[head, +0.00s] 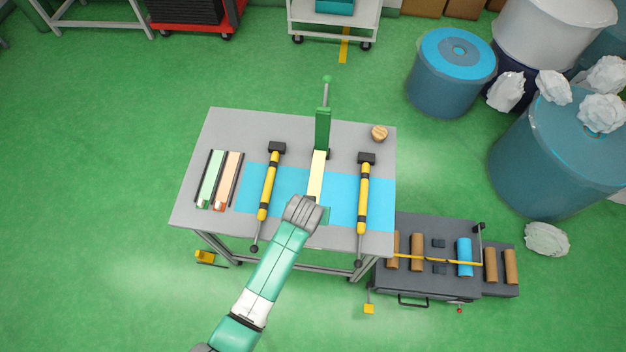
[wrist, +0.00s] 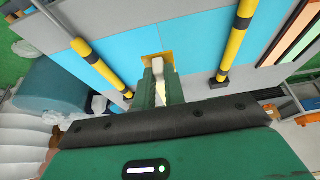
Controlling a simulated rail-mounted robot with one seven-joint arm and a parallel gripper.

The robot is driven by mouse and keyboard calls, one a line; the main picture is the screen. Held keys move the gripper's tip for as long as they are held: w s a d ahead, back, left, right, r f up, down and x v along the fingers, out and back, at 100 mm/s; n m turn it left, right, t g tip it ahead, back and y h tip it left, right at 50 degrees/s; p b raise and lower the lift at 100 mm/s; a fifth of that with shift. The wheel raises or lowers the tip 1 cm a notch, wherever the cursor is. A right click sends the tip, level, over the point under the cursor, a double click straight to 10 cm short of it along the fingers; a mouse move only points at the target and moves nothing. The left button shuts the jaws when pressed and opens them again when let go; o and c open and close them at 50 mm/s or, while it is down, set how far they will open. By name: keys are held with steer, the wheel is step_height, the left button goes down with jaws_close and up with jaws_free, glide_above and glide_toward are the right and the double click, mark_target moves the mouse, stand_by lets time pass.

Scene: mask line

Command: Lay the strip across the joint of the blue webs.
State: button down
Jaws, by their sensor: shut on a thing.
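In the head view my wrist hides the fingers and the near end of the strip. I cannot tell whether the strip touches the webs.
Yellow-and-black clamp bars stand left (head: 268,186) and right (head: 363,198) of the strip. A green upright block (head: 322,130) is at the far end. Two coloured strips, green (head: 211,178) and orange (head: 228,181), lie at left. A wooden knob (head: 379,133) sits at the far right.

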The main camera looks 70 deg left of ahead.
steer(key=shift+f+b, duration=3.15)
steer(key=shift+f, duration=0.1)
steer(key=shift+f+b, duration=1.2)
steer(key=shift+f, duration=0.8)
steer(key=shift+f, duration=0.25)
steer(key=c, duration=1.4)
jaws_free()
steer(key=shift+r, duration=0.1)
steer(key=p+v, duration=0.1)
steer(key=v, duration=0.6)
steer(key=shift+s+d+r, duration=0.15)
steer(key=shift+r, duration=0.1)
